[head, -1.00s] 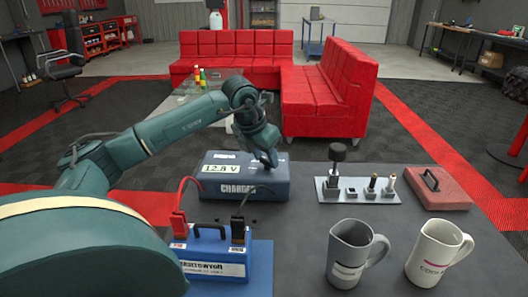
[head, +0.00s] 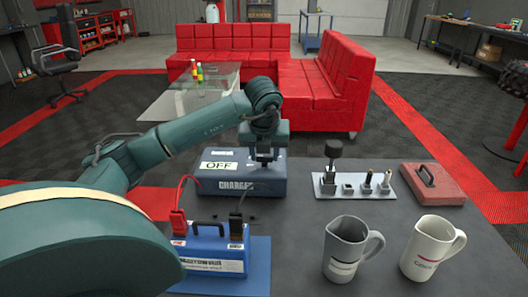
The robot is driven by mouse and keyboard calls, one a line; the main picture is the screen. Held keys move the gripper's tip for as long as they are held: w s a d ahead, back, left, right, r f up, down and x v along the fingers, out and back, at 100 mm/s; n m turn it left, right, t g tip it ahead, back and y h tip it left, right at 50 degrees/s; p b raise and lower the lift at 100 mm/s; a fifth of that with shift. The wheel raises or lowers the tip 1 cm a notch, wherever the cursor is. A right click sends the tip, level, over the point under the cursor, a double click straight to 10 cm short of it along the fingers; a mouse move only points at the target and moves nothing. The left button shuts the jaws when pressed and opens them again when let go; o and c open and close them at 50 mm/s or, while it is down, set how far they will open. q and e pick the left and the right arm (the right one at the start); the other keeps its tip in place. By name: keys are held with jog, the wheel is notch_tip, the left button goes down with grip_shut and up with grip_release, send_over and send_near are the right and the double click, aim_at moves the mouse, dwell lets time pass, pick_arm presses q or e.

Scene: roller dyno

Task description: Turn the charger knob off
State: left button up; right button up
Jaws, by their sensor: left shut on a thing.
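The charger (head: 215,185) is a blue-grey box on the grey table, marked CHARGER on its front. Its white display now reads OFF. My left gripper (head: 265,164) reaches down over the right part of the charger's top and is shut on the charger knob, which the fingers hide. A blue battery (head: 215,250) with a black handle stands in front of the charger. A red clamp (head: 178,222) and a black clamp (head: 236,228) sit on its terminals, with cables leading up toward the charger. My right gripper is not in view.
A grey mug (head: 345,250) and a white mug (head: 428,250) stand at the table's front right. Behind them are a metal tray (head: 358,190) with small parts and a red case (head: 434,186). Bare table lies between charger and mugs.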

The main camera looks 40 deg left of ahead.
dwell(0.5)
pick_arm(q)
jog(key=o, duration=1)
jog(key=p+v, duration=0.1)
jog(key=v, duration=1.2)
jog(key=shift+w+r+p, duration=0.1)
jog(key=shift+r+p, duration=0.05)
jog(key=shift+p, duration=0.25)
